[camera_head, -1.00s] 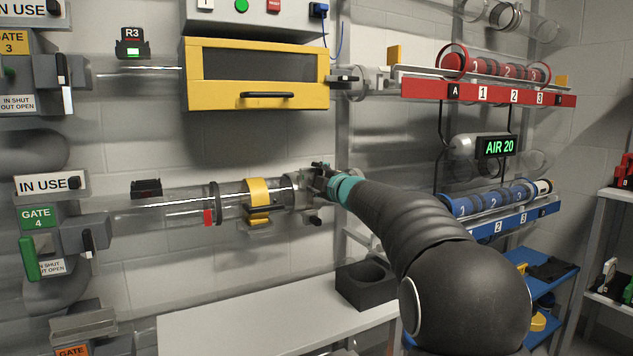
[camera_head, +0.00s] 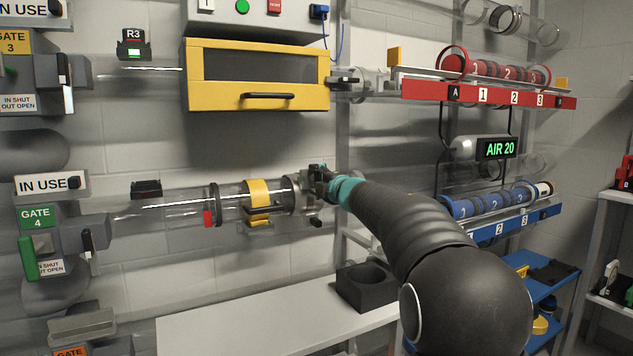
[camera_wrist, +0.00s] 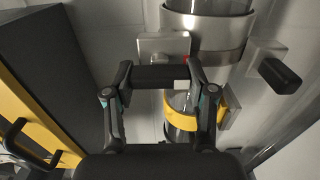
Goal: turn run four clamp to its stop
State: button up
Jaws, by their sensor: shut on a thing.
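The run four tube (camera_head: 165,205) runs across the left and middle of the head view, with a yellow band (camera_head: 259,196) around it. At its right end is the metal clamp collar (camera_head: 294,192), also large in the wrist view (camera_wrist: 205,32). My gripper (camera_head: 320,184) is at this collar. In the wrist view my gripper (camera_wrist: 160,80) has its two fingers at either end of the clamp's dark handle (camera_wrist: 160,74), shut on it. The handle sits beside the collar's metal bracket (camera_wrist: 163,45). My gripper hides part of the clamp in the head view.
A yellow-framed box (camera_head: 255,75) hangs above the clamp. A second dark knob (camera_wrist: 280,76) sticks out right of the collar. A black holder (camera_head: 365,288) stands on the white bench (camera_head: 270,325) below. Racks with red and blue carriers (camera_head: 475,203) stand right.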

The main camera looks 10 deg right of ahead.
jog(key=o, duration=1.2)
jog(key=shift+c, duration=0.2)
jog(key=v, duration=1.2)
